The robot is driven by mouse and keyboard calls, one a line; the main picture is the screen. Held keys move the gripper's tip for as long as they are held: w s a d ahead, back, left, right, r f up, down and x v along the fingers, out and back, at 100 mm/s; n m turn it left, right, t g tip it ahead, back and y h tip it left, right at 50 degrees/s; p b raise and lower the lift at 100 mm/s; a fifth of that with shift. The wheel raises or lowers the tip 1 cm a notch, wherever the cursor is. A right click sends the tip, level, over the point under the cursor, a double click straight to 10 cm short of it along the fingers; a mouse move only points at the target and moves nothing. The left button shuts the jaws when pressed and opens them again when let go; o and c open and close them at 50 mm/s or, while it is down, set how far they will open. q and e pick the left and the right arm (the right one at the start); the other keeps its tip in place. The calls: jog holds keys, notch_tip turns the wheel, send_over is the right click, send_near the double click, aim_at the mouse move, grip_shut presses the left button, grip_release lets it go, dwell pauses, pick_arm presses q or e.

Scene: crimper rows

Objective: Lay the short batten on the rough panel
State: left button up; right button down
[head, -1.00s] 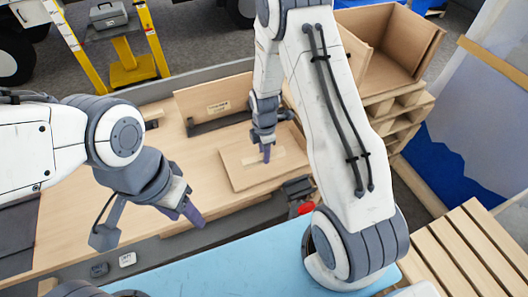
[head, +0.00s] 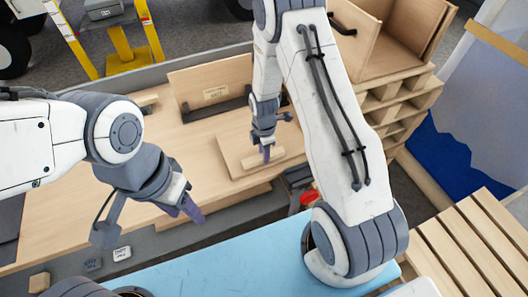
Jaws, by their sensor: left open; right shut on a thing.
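The rough panel (head: 231,151) is a flat pale wood board lying on the wooden bench top. The short batten (head: 250,163), a small pale wood strip, is at the middle of the panel, at or just above its surface; I cannot tell whether it touches. My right gripper (head: 266,156) points down over the batten and is shut on it, hiding part of it. My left gripper (head: 192,209) is open and empty, in front of the panel and to its left, over the bench's near side.
A labelled board (head: 213,80) leans in a dark holder behind the panel. An open wooden box (head: 382,48) sits on shelving at the right. A slatted wood surface (head: 465,245) is at lower right. A light blue surface (head: 225,268) lies in front. A red item (head: 308,197) is near my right arm.

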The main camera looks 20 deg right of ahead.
dwell(0.4)
jog(key=c, duration=0.5)
grip_release()
jog(key=shift+w+r, duration=0.1)
jog(key=shift+r, duration=0.45)
notch_tip(320, 180, up, 9)
jog(key=b, duration=0.2)
jog(key=shift+r, duration=0.2)
